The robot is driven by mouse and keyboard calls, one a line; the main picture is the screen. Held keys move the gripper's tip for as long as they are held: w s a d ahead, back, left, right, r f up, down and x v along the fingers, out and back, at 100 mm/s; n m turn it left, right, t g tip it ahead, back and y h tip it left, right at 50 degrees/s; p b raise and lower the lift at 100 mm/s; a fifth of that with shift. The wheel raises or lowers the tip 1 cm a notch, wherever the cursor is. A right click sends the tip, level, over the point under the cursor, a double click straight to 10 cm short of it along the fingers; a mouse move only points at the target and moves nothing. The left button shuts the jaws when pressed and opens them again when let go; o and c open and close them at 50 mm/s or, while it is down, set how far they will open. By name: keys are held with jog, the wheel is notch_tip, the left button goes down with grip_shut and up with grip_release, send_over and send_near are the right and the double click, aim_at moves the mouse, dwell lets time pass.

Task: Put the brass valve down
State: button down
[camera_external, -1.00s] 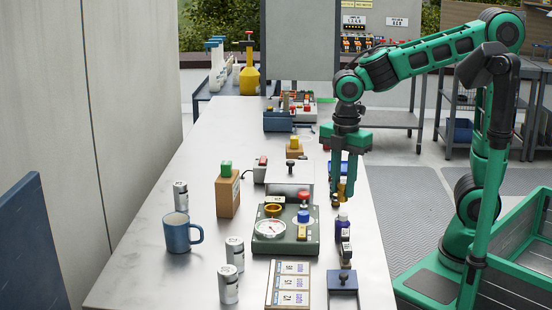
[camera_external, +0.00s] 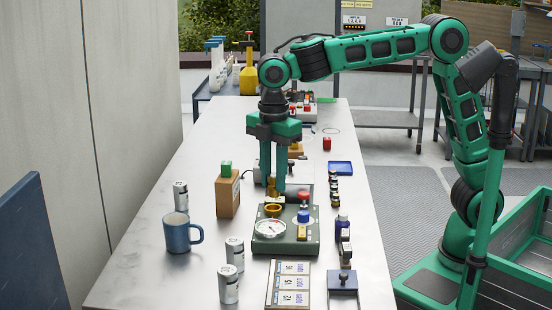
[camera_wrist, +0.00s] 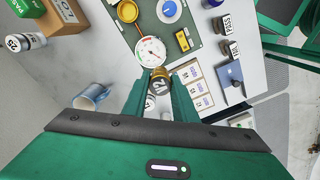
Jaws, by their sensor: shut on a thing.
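My gripper (camera_external: 272,187) is shut on the brass valve (camera_external: 271,181), which hangs between the fingertips above the back left part of the green gauge panel. In the wrist view my gripper (camera_wrist: 161,82) holds the brass valve (camera_wrist: 160,74), which has a pale numbered tag. The green panel (camera_external: 260,248) bears a round white gauge (camera_external: 271,229), a brass ring (camera_external: 272,210), a red knob (camera_external: 303,196), a blue knob (camera_external: 303,216) and a yellow block (camera_external: 301,231). The exact gap between valve and panel cannot be told.
A blue mug (camera_external: 181,235) and grey canisters (camera_external: 229,285) stand left. A wooden block (camera_external: 227,193) stands behind them. A labelled board (camera_external: 288,285) lies in front.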

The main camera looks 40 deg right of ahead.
jog(key=s+a+f, duration=0.2)
jog(key=a, duration=1.2)
jog(key=s+a+f, duration=0.2)
jog(key=a+f, duration=0.1)
jog(key=a, duration=1.1)
jog(key=shift+n, duration=0.3)
jog(key=w+d+f, duration=0.1)
jog(key=w+f, duration=0.1)
jog(key=w, duration=0.1)
jog(key=w+f, duration=0.2)
jog(key=w, duration=0.2)
jog(key=w+d+f, duration=0.1)
jog(key=w+f, duration=0.1)
jog(key=w, duration=0.1)
jog(key=shift+w+d+f, duration=0.1)
jog(key=shift+w+d, duration=0.2)
jog(key=shift+w, duration=0.1)
jog(key=shift+f, duration=2.05)
jog(key=shift+f, duration=0.15)
jog(key=c, duration=1.4)
grip_release()
jog(key=shift+c, duration=0.2)
